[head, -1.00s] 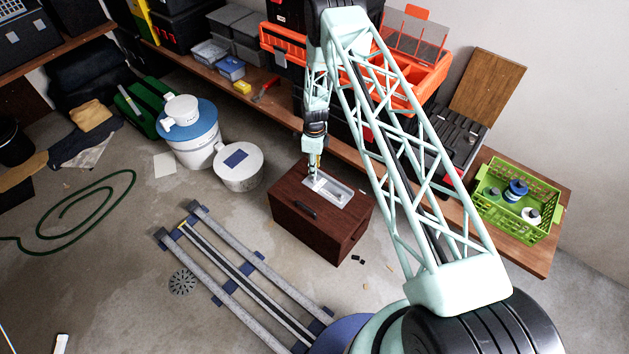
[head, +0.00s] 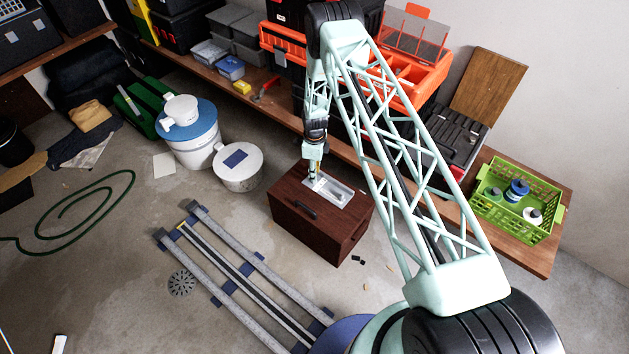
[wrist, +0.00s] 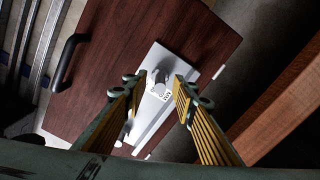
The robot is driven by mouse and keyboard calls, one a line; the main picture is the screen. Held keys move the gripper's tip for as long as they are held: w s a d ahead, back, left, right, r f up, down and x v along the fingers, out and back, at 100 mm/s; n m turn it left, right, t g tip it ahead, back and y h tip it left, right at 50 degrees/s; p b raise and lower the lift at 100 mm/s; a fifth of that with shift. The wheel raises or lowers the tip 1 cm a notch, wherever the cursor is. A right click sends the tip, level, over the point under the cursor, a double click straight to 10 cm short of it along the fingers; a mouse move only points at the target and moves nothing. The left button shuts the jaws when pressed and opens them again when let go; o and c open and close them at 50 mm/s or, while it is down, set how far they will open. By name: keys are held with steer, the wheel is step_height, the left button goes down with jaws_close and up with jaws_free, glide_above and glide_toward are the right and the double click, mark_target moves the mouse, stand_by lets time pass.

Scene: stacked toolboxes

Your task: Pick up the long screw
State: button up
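A pale tray (head: 340,193) lies on top of a dark brown wooden box (head: 300,217). It also shows in the wrist view (wrist: 158,112), partly hidden by my fingers. A small grey-white piece (wrist: 160,81) is in the tray, between my fingertips in the picture. Another pale, narrow piece (wrist: 126,130) shows beside my left finger. I cannot tell for sure which one is the long screw. My gripper (wrist: 162,88) is open, with its yellow-ribbed fingers apart over the tray; I see no contact. In the head view my gripper (head: 313,178) is at the tray's left end.
The box has a black handle (wrist: 70,62). A wooden bench edge (wrist: 283,112) runs to the right of the box in the wrist view. White buckets (head: 238,168) stand left of the box. A green crate (head: 518,200) sits on the bench at right.

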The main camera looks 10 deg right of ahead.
steer(key=shift+f, duration=1.35)
steer(key=shift+c, duration=0.2)
jaws_close()
